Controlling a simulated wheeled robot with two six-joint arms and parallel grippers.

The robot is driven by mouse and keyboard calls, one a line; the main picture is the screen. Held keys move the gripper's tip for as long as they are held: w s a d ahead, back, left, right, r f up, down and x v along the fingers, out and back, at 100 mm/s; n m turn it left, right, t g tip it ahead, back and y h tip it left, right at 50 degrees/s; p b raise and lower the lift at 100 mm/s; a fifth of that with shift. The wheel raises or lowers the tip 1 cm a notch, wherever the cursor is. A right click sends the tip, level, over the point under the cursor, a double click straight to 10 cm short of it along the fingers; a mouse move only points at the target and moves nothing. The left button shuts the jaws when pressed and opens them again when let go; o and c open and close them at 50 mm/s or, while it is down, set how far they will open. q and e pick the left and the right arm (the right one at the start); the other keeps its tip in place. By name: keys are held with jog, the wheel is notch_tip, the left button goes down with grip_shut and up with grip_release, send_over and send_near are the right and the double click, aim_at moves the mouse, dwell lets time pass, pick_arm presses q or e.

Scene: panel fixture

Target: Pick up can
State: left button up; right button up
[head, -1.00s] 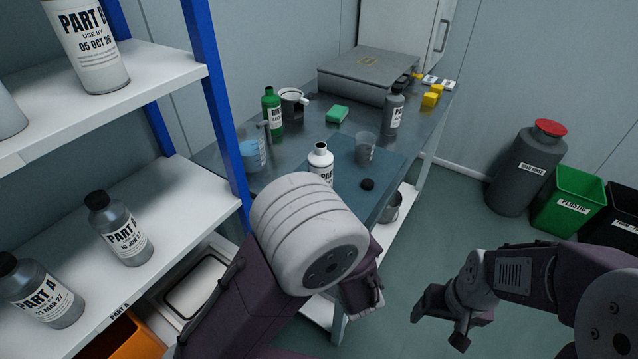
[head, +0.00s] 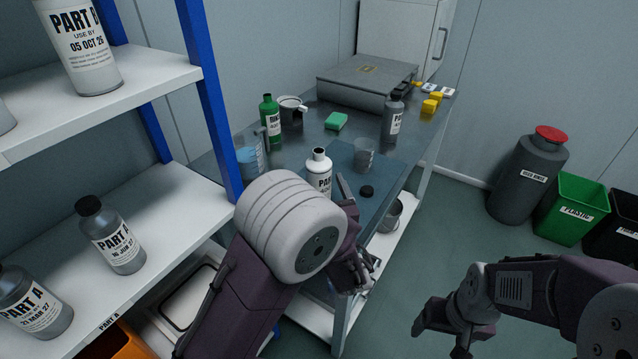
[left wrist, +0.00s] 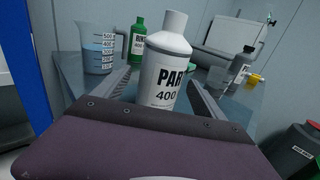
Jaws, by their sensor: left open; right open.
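My left gripper (left wrist: 161,88) is open, with one finger on each side of the bottle in the left wrist view. I cannot tell whether the fingers touch it. In the head view one finger shows just right of the bottle; the other is hidden behind my wrist. My right gripper (head: 442,335) is open and empty, away from the bench above the floor.
A blue-liquid beaker (head: 250,158) and green bottle (head: 271,120) stand left and behind. A clear beaker (head: 364,155) and dark cap (head: 366,192) are to the right. A grey bottle (head: 393,118) stands farther back. A blue shelf post (head: 209,100) rises at left.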

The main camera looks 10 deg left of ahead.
aim_at(319, 166)
pick_arm(q)
jog(key=shift+x, duration=1.05)
grip_shut()
notch_tip(319, 166, up, 4)
jog(key=shift+r+p, duration=0.15)
jog(key=shift+p, duration=0.75)
jog(key=w+d+r+p, duration=0.2)
jog(key=w+d+r, duration=0.4)
jog(key=w+d, duration=0.1)
jog(key=shift+w+d+r+p, duration=0.3)
jog(key=shift+w+d+p, duration=0.1)
jog(key=shift+d, duration=0.5)
